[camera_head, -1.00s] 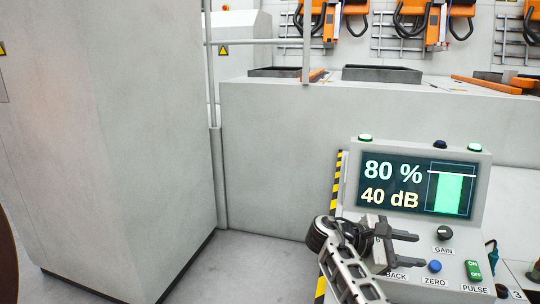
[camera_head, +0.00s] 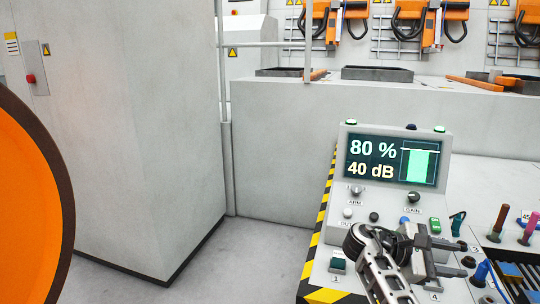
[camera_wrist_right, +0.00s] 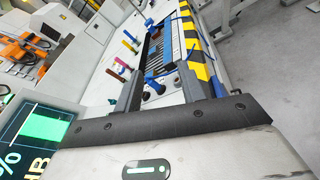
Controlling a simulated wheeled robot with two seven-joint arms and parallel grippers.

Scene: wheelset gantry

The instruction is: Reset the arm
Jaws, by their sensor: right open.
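My right gripper (camera_head: 428,250) is in the lower right of the head view, in front of and above the control console (camera_head: 335,205). Its two fingers are apart with nothing between them. In the right wrist view the fingers (camera_wrist_right: 172,92) also stand apart and empty. The console screen (camera_head: 391,161) reads 80 % and 40 dB beside a green bar. Below it are an ARM knob (camera_head: 356,191), a GAIN knob (camera_head: 413,197) and several buttons. Part of the console's lower panel is hidden behind my right arm. My left gripper is not in view.
A large grey cabinet (camera_head: 150,140) stands at the left, with an orange round part (camera_head: 25,200) in front. A grey block (camera_head: 275,150) and a rail post (camera_head: 227,165) are behind the console. Coloured handles (camera_head: 499,222) stand at the right. The floor between cabinet and console is clear.

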